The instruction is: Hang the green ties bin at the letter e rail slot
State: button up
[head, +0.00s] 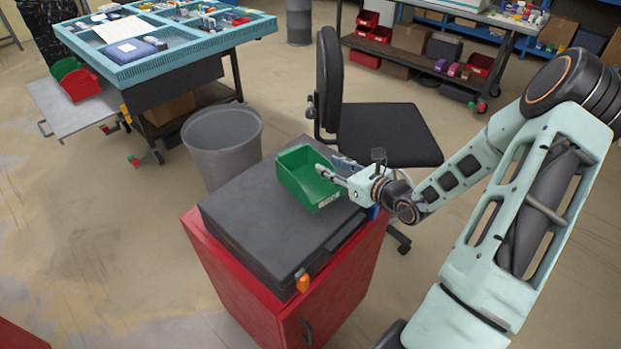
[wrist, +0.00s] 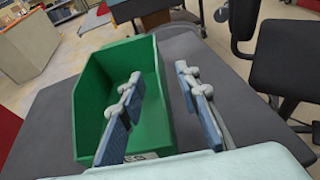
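The green bin (head: 298,172) sits upright on a black case on top of a red cabinet. A white label, partly hidden in the wrist view, is on its near face; only its last letters show there. In the wrist view the bin (wrist: 88,110) fills the left middle and looks empty. My gripper (wrist: 159,72) is open, with one blue-padded finger inside the bin and the other outside its right wall. The wall stands between the fingers with gaps. In the head view my gripper (head: 330,170) reaches the bin from the right. I cannot make out a lettered rail.
The black case (head: 240,212) covers most of the red cabinet (head: 245,285). A grey waste bin (head: 222,140) stands behind it, and a black chair (head: 385,135) behind right. A teal-topped table (head: 150,65) has red and green bins on its side shelf (head: 80,115).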

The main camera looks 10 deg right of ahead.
grip_shut()
jog(key=shift+r, duration=0.1)
jog(key=shift+r+p, duration=0.9)
jog(key=shift+r, duration=0.2)
jog(key=shift+s+d+r+p, duration=0.1)
jog(key=shift+s+d+p, duration=0.15)
jog(key=shift+s+d, duration=0.85)
jog(key=shift+s+d+r+p, duration=0.1)
jog(key=shift+s+d+p, duration=0.15)
jog(key=shift+s, duration=1.7)
jog(key=shift+s+d+p, duration=0.2)
jog(key=shift+s+d, duration=0.45)
jog(key=shift+s, duration=0.9)
